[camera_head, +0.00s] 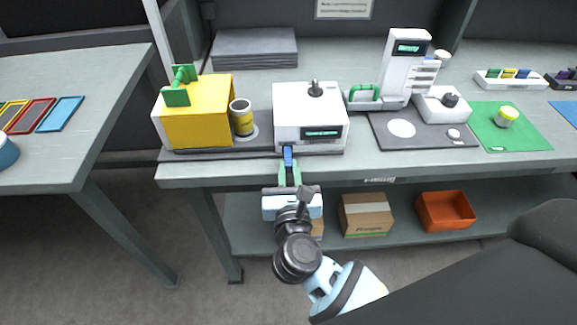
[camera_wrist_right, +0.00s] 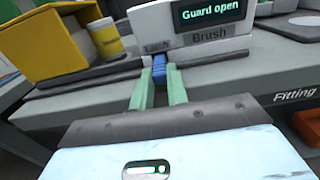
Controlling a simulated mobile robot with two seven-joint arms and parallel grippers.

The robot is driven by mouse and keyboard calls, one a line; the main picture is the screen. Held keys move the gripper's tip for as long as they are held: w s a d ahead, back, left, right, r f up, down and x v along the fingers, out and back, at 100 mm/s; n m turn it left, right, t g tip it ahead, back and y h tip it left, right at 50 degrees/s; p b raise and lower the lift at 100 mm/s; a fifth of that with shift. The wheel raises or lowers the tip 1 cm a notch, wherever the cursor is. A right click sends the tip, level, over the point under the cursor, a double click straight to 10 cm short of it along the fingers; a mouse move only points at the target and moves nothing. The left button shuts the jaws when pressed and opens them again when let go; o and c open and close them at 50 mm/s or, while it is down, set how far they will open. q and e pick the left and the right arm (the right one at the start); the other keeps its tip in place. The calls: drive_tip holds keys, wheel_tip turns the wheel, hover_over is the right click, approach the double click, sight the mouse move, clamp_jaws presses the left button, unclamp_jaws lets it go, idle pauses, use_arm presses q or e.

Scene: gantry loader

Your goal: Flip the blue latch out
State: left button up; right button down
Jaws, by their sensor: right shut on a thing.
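The blue latch (camera_head: 287,155) is at the front lower edge of the white box-shaped machine (camera_head: 300,103) on the bench. It also shows in the right wrist view (camera_wrist_right: 159,67). My right gripper (camera_head: 289,171) has its green fingers on either side of the latch and is shut on it. In the right wrist view the fingertips (camera_wrist_right: 160,80) touch the latch's sides. The machine's display reads "Guard open" in the wrist view, with labels "Latch" and "Brush" below. My left gripper is not in view.
A yellow housing (camera_head: 198,110) with a green handle and a yellow cylinder (camera_head: 242,117) stand left of the machine. A white dispenser (camera_head: 404,62) and a green mat (camera_head: 512,126) are to the right. A cardboard box (camera_head: 367,215) and an orange bin (camera_head: 446,210) sit on the lower shelf.

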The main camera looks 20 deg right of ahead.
drive_tip(key=shift+s+f, duration=0.1)
drive_tip(key=shift+f, duration=0.05)
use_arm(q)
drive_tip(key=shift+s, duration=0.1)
use_arm(e)
drive_tip(key=c, duration=1.4)
unclamp_jaws()
drive_tip(key=shift+o, duration=0.2)
use_arm(q)
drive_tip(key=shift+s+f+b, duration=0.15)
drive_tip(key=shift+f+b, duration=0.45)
drive_tip(key=shift+b, duration=0.05)
use_arm(e)
drive_tip(key=v, duration=0.8)
